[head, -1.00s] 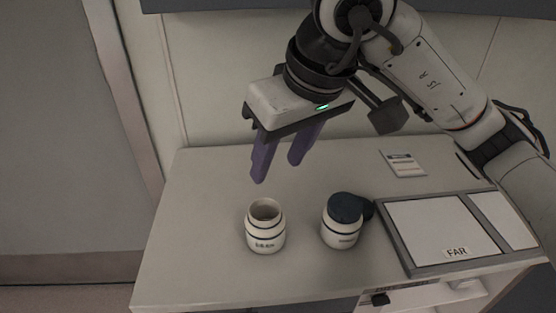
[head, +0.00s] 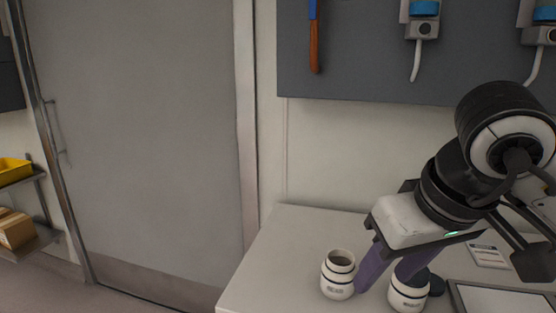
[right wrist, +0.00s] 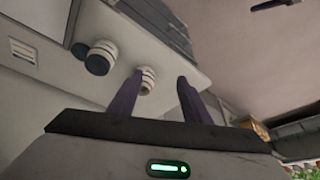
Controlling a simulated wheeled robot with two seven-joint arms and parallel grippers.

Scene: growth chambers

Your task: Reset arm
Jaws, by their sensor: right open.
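My right gripper (head: 382,280) is open and empty, its purple fingers pointing down. In the head view its fingers overlap the space between two jars on the table, and one finger partly covers the right jar. The left jar (head: 338,276), white with dark bands, is upright and uncapped. The right jar (head: 408,294) is similar; its top is hidden by the finger. In the right wrist view the gripper (right wrist: 160,76) shows open, with the uncapped jar (right wrist: 147,82) beyond the fingers and the dark-lidded jar (right wrist: 100,58) to its left. My left gripper is not in view.
The pale table (head: 290,250) has a framed panel (head: 500,297) and a small label card (head: 487,256) at right. A dark round item (head: 436,285) sits behind the right jar. A grey board (head: 350,60) with tools hangs above. A grey door (head: 150,130) and shelf are left.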

